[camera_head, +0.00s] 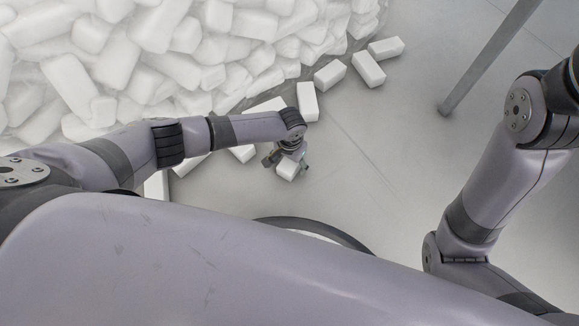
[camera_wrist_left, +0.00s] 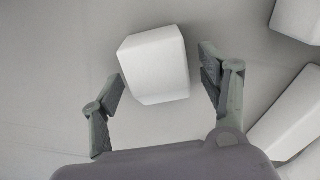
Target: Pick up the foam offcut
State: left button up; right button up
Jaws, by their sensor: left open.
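A white foam offcut (camera_wrist_left: 154,65), a block with rounded edges, lies on the grey floor. In the left wrist view it sits between and slightly beyond the open fingers of my left gripper (camera_wrist_left: 163,88). Gaps show between it and both fingers, the left one smaller at its near corner. In the head view the offcut (camera_head: 287,168) shows below my left gripper (camera_head: 287,160), partly hidden by it. My left gripper is open and holds nothing. My right arm is at the right of the head view, but its gripper is out of the picture.
A large heap of white foam blocks (camera_head: 150,60) under clear film fills the upper left. Several loose blocks lie along its edge, such as one (camera_head: 307,101) near my left wrist. A grey post (camera_head: 480,65) stands at upper right. The floor (camera_head: 380,150) between is clear.

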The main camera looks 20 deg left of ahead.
pick_arm(q)
jog(key=shift+c, duration=0.3)
jog(key=c, duration=0.8)
jog(key=shift+r, duration=0.2)
